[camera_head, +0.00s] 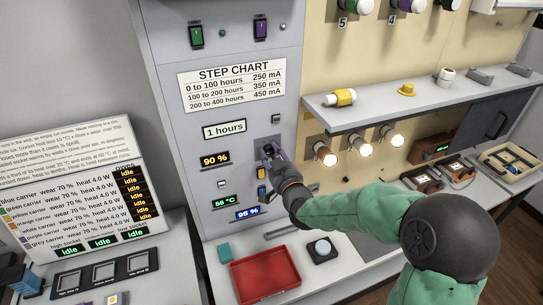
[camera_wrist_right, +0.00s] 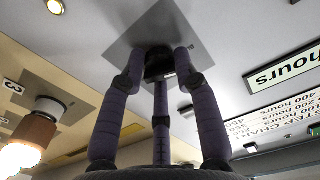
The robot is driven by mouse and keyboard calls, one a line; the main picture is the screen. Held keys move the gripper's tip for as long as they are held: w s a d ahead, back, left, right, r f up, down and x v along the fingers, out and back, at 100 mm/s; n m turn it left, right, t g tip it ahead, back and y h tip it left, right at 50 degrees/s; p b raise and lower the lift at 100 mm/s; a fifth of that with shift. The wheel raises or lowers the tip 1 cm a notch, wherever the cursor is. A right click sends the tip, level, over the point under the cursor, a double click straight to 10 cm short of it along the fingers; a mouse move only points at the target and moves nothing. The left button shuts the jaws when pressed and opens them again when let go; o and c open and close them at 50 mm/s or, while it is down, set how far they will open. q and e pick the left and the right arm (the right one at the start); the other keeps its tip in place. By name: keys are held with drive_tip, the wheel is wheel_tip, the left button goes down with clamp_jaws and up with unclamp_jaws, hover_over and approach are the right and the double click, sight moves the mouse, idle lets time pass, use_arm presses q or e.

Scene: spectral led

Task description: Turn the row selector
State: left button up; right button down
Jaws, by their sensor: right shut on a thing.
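The row selector looks to be the dark knob (camera_wrist_right: 158,66) on a grey square plate (camera_wrist_right: 186,25) in the right wrist view. In the head view its plate (camera_head: 259,143) is on the grey panel, right of the "1 hours" display (camera_head: 225,129). My right gripper (camera_head: 270,154) reaches the knob from the front right and is shut on it. In the right wrist view the purple fingers of the gripper (camera_wrist_right: 158,72) close around the knob. The fingers hide much of the knob, so its pointing direction cannot be told. My left gripper is not in view.
A step chart (camera_head: 232,84) is above the display. Small switches and readouts, including "90 %" (camera_head: 215,160), sit close by. Lit lamps (camera_head: 361,144) are right of the panel under a shelf (camera_head: 430,101). A red tray (camera_head: 265,276) lies on the counter below.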

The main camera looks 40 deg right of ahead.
drive_tip(key=shift+a+f+m+b, duration=0.1)
drive_tip(key=shift+f+m+b, duration=0.05)
drive_tip(key=shift+m+b, duration=2.6)
drive_tip(key=shift+f+m+b, duration=0.1)
drive_tip(key=shift+m+b, duration=1.75)
drive_tip(key=shift+b, duration=1.7)
drive_tip(key=c, duration=0.9)
unclamp_jaws()
drive_tip(key=shift+r, duration=0.1)
drive_tip(key=v, duration=1.2)
drive_tip(key=shift+r, duration=0.1)
